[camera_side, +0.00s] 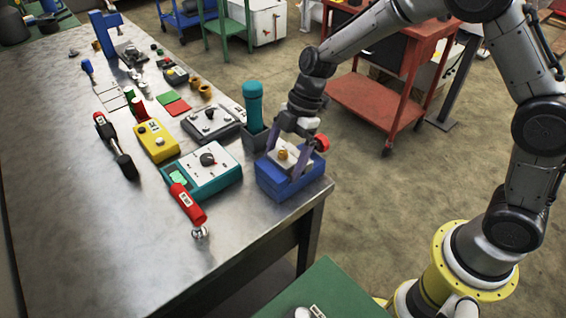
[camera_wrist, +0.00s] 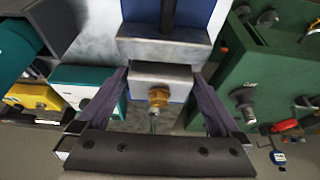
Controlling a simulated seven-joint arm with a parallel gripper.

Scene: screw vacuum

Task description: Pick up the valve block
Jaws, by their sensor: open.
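The valve block is a pale metallic block with a brass fitting on it. It sits in a blue holder (camera_side: 290,184) at the bench's near right corner, where the valve block (camera_side: 281,157) is partly hidden by my fingers. In the wrist view the valve block (camera_wrist: 147,72) lies in the middle, its brass fitting (camera_wrist: 159,95) facing the camera. My gripper (camera_side: 288,160) is open, pointing down, with one purple-grey finger on each side of the block. The wrist view shows the same gripper (camera_wrist: 161,77) straddling it. Whether the fingers touch the block, I cannot tell.
A teal cylinder (camera_side: 253,105) stands in a dark holder just behind the blue holder. A teal-and-white control box (camera_side: 206,166) sits to the left, with a red tool (camera_side: 187,203) beside it. A red knob (camera_side: 321,143) shows right beside my gripper. The bench's left front is clear.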

